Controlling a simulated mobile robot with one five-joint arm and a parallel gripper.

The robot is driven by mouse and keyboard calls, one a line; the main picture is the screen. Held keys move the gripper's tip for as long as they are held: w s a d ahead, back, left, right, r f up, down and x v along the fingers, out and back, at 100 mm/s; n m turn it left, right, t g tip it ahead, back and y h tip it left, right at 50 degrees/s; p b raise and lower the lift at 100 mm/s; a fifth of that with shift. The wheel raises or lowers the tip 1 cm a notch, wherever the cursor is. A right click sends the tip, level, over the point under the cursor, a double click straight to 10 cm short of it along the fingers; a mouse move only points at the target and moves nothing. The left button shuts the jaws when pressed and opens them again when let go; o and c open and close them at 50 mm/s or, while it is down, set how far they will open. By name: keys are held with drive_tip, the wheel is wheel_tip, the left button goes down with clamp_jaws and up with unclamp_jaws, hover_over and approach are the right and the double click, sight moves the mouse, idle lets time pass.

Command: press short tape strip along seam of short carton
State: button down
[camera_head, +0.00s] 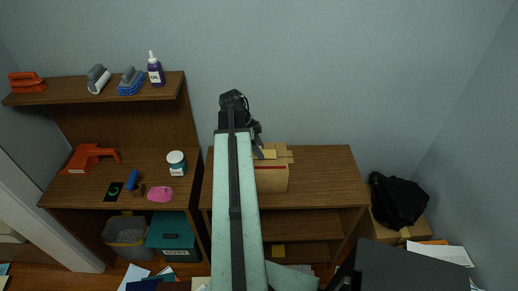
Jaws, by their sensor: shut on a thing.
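The short carton (272,180) is a small brown box with a thin red line near its top edge. It stands on the wooden cabinet top, right of my arm, with flaps spread at its top. My gripper (261,152) is at the carton's upper left, small and dark. It is shut on a small yellowish piece (269,154), which looks like the short tape strip, at the carton's top. Whether the strip touches the carton, and where the seam runs, I cannot tell. My arm hides the carton's left side.
The wooden cabinet top (325,170) is clear right of the carton. A left desk holds a red tool (90,158), a white jar (177,163) and a pink item (160,194). A black bag (398,201) lies on a box at right. The wall is close behind.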

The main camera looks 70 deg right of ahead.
drive_tip(key=shift+f+b, duration=0.6)
drive_tip(key=shift+f, duration=0.1)
idle(0.6)
idle(0.6)
drive_tip(key=c, duration=0.7)
unclamp_jaws()
drive_tip(key=shift+r, duration=0.1)
drive_tip(key=p+v, duration=0.7)
drive_tip(key=v, duration=0.1)
drive_tip(key=shift+p, duration=0.3)
